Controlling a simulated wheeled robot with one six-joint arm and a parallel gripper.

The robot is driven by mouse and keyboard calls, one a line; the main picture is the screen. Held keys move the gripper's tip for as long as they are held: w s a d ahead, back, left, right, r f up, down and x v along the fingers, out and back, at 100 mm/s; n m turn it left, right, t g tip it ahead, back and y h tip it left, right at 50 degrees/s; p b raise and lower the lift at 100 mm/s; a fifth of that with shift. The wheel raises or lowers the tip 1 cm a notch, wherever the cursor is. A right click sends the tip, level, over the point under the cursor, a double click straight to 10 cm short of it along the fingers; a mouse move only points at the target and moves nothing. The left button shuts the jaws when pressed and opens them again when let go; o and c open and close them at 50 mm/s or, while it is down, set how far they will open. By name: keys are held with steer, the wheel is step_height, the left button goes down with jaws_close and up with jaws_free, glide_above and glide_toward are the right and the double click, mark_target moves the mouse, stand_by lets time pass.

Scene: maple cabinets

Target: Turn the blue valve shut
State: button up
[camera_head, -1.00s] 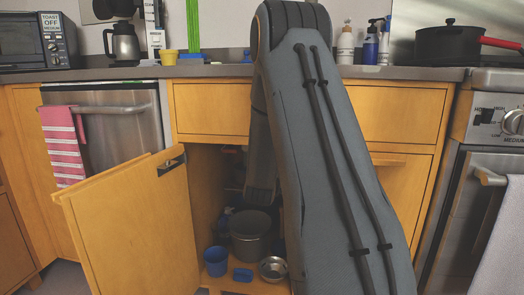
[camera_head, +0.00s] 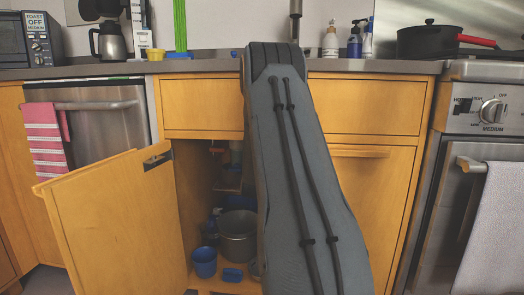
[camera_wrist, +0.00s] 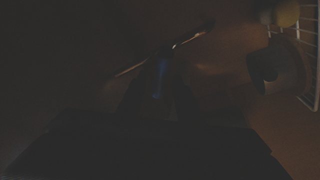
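The wrist view is very dark. A faint blue shape (camera_wrist: 160,76), which may be the blue valve, shows near the middle, just below a thin slanted edge with a pale glint. The dark outline of my gripper (camera_wrist: 160,95) reaches up from the bottom toward the blue shape. I cannot tell whether its fingers touch the blue shape or how far apart they are. In the head view my own arm covers the right part of the cabinet opening, and neither my gripper nor the valve can be made out there.
The cabinet door (camera_head: 118,225) stands open to the left. On the cabinet floor are a grey pot (camera_head: 238,238), a blue cup (camera_head: 204,262) and a small blue block (camera_head: 232,275). A rounded object (camera_wrist: 275,68) shows at the right of the wrist view. The counter edge (camera_head: 200,68) runs above.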

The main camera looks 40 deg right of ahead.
steer(key=shift+w+d+r, duration=0.15)
steer(key=shift+w+d, duration=0.1)
steer(key=shift+d, duration=0.05)
jaws_close()
